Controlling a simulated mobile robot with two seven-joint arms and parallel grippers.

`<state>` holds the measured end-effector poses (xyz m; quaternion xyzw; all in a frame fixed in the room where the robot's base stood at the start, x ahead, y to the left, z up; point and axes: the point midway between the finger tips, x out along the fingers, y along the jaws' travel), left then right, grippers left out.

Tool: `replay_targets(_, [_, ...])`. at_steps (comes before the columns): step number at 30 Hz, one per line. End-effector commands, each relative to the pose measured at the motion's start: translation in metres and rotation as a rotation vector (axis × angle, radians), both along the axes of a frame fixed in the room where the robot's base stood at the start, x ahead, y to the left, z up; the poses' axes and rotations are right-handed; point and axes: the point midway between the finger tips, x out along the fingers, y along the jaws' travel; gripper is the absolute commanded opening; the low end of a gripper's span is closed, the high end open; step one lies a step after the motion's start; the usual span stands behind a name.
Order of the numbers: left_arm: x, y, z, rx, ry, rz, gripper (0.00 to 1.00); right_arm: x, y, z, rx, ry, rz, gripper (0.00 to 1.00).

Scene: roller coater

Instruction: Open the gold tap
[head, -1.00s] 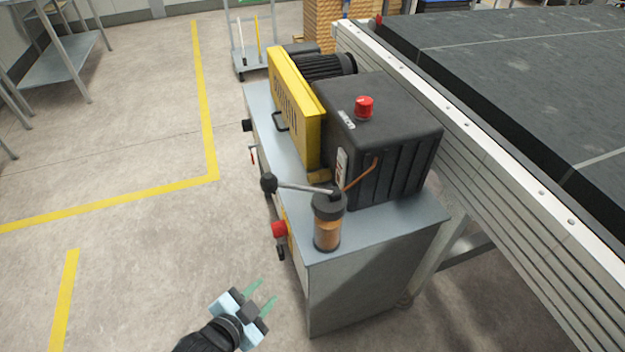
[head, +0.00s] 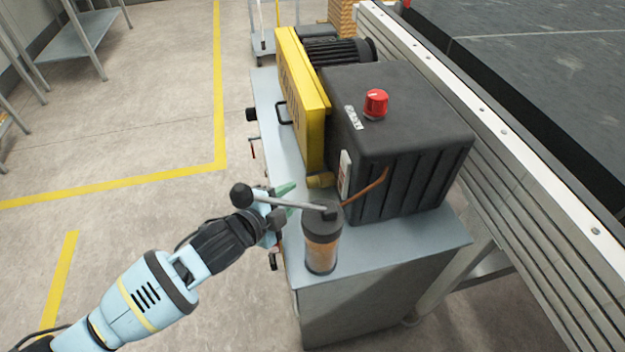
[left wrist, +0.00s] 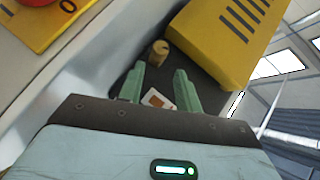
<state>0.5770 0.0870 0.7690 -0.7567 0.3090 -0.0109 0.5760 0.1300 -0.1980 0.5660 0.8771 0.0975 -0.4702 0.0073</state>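The gold tap (head: 320,180) is a small brass-coloured piece low on the machine, between the yellow guard and the black housing. In the left wrist view it shows as a short round gold knob (left wrist: 160,50) beyond the fingertips. My left gripper (head: 286,196) is at the left edge of the machine's top, left of the tap and apart from it. In the left wrist view its two green fingers (left wrist: 160,80) are spread with nothing between them. The black-knobbed lever (head: 285,204) partly covers the gripper in the head view. My right gripper is not in view.
A clear cylinder with orange contents (head: 322,245) stands at the front of the machine, under the lever. The yellow guard (head: 302,100) and the black housing (head: 400,130) with a red cap (head: 376,103) flank the tap. A copper pipe (head: 368,190) curves beside it.

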Motion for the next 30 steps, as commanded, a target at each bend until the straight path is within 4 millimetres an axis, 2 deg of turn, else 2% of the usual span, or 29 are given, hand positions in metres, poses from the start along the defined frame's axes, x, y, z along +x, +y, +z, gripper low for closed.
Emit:
replay_targets(5, [0.004, -0.002, -0.002, -0.001, 0.000, 0.000, 0.34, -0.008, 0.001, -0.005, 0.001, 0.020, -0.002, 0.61])
replay_targets(9, [0.017, -0.010, -0.007, -0.001, 0.000, 0.001, 0.34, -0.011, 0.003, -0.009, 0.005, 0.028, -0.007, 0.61])
replay_targets(21, [0.056, -0.034, -0.024, -0.002, 0.000, 0.000, 0.34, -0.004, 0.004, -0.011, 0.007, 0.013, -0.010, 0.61])
replay_targets(30, [0.063, -0.038, -0.027, -0.001, 0.000, 0.000, 0.34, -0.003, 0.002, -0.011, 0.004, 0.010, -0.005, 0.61])
